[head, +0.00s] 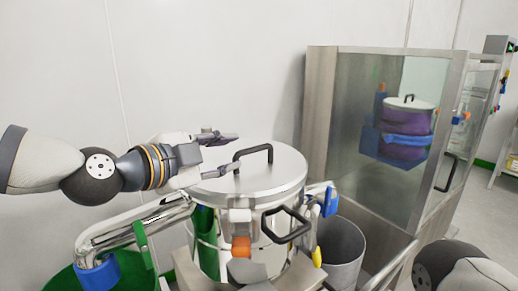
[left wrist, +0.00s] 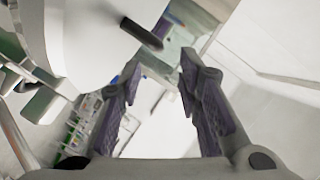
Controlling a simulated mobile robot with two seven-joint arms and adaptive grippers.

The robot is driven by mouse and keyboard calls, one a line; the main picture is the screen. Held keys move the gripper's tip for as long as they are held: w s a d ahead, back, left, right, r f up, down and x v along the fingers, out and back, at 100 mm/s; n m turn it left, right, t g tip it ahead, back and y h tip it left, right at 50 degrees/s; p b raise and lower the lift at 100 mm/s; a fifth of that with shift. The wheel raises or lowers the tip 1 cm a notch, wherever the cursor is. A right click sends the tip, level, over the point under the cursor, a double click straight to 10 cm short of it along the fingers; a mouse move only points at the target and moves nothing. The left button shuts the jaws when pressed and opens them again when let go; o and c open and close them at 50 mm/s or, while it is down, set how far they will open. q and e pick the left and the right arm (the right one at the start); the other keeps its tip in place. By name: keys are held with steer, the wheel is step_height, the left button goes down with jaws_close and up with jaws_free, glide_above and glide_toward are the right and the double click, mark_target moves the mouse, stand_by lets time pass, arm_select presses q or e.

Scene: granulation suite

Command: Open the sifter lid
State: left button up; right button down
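The sifter (head: 205,235) is a round steel vessel at the middle of the head view. Its lid (head: 285,168) lies flat and closed on top. A black arched handle (head: 253,150) stands on the lid, and a second black handle (head: 287,224) is at the front. My left gripper (head: 237,152) is open and empty over the lid's left part, its fingertips pointing right, close to the top handle. In the left wrist view the dark handle (left wrist: 141,33) shows just beyond the fingers, not clearly between them. My right gripper is out of view.
A glass-fronted steel cabinet (head: 375,180) stands to the right, with a purple-banded vessel (head: 405,130) seen through the glass. A grey bin (head: 342,250) is at the sifter's right. Bent steel pipe (head: 135,228) is at its left. The wall is close behind.

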mark_target(249, 151)
arm_select(q)
steer(key=x, duration=0.5)
steer(key=b+x, duration=0.1)
steer(key=x, duration=0.2)
steer(key=shift+f, duration=0.3)
steer(key=shift+w+d, duration=0.35)
steer(key=shift+w, duration=0.1)
jaws_close()
